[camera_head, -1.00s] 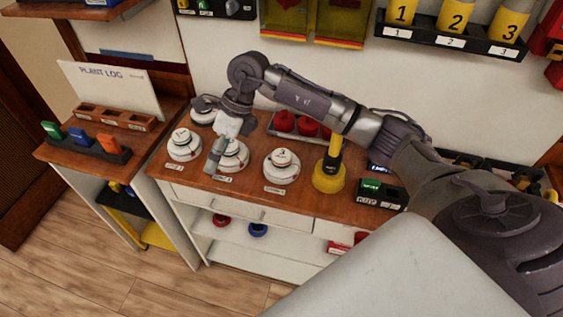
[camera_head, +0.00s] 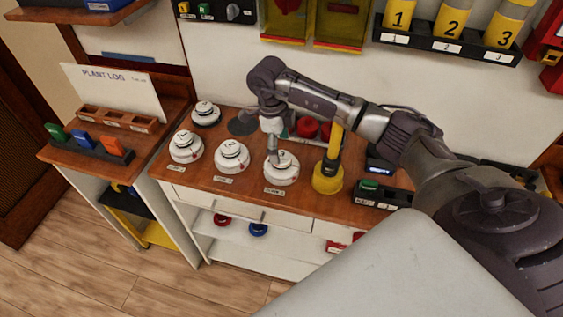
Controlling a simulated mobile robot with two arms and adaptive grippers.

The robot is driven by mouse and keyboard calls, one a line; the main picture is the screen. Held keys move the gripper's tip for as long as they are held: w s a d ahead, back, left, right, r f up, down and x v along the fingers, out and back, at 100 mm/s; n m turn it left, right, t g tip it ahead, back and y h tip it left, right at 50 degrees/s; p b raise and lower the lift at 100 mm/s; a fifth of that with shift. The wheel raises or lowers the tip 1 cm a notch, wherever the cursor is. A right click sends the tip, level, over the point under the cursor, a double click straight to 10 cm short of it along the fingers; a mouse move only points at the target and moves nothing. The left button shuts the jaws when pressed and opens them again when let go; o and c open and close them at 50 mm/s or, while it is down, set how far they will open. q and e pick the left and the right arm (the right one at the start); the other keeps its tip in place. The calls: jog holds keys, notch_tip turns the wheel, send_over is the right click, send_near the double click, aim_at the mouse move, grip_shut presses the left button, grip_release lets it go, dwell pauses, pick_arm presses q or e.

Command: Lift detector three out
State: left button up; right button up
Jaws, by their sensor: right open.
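Several round white detectors stand on the brown counter. Detector three (camera_head: 283,177) is the rightmost of the front row, with a small label in front of it. Detector two (camera_head: 231,157) and detector one (camera_head: 185,148) stand to its left. My right gripper (camera_head: 274,160) points down at the top of detector three, with its fingers open at or just above the cap. The fingers partly hide the cap, and I cannot tell whether they touch it. My left gripper is not in view.
A yellow upright tool (camera_head: 328,178) stands close right of detector three. Behind are another white detector (camera_head: 206,112), a dark flat disc (camera_head: 242,123) and red round parts (camera_head: 307,127). A dark block with a green part (camera_head: 369,187) lies farther right. The counter's front edge is close.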

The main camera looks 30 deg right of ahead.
aim_at(281, 156)
jog(key=f+p, duration=0.1)
jog(key=f, duration=0.1)
jog(key=f+p, duration=0.1)
jog(key=shift+s+d+f, duration=0.1)
jog(key=shift+d+f, duration=0.1)
jog(key=shift+f, duration=0.75)
jog(key=c, duration=1.3)
